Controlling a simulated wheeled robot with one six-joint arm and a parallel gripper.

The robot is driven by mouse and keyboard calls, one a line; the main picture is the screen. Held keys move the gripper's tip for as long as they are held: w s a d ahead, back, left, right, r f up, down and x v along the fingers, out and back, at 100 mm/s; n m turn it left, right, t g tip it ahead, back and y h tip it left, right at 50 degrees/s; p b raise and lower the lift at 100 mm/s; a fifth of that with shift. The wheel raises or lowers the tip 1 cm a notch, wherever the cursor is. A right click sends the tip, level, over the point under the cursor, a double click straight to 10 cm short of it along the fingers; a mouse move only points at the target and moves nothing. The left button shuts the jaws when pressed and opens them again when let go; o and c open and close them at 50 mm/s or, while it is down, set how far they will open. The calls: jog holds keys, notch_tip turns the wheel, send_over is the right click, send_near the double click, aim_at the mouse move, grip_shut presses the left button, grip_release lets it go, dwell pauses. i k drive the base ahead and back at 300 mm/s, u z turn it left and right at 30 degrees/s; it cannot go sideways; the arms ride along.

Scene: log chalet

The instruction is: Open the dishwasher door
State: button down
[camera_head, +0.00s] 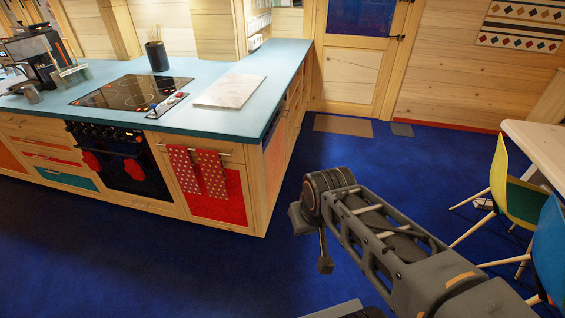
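No front is clearly recognisable as the dishwasher. On the counter's right-hand side, seen at a steep angle, is a front with a dark upper strip (271,132); I cannot tell if this is the dishwasher door. The panel facing me with red lower part (218,208) has a bar handle with two red dotted towels (196,172) over it. My gripper (312,243) hangs in front of my wrist, over the blue floor, right of the counter corner and apart from it. It appears to hold nothing; its finger opening is unclear from this angle.
A black oven (122,165) with red mitts is at the left. The blue-green countertop (235,120) holds a cooktop (132,92), a marble board (230,91) and a coffee machine (35,55). A yellow chair (512,190) and table stand at the right. Blue floor between is clear.

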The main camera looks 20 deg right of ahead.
aim_at(274, 147)
jog(key=z, duration=0.75)
jog(key=i, duration=1.55)
jog(key=u, duration=1.15)
jog(key=k, duration=0.3)
jog(key=z, duration=1.35)
jog(key=i, duration=0.75)
jog(key=u, duration=0.5)
jog(key=i, duration=0.7)
jog(key=u, duration=0.7)
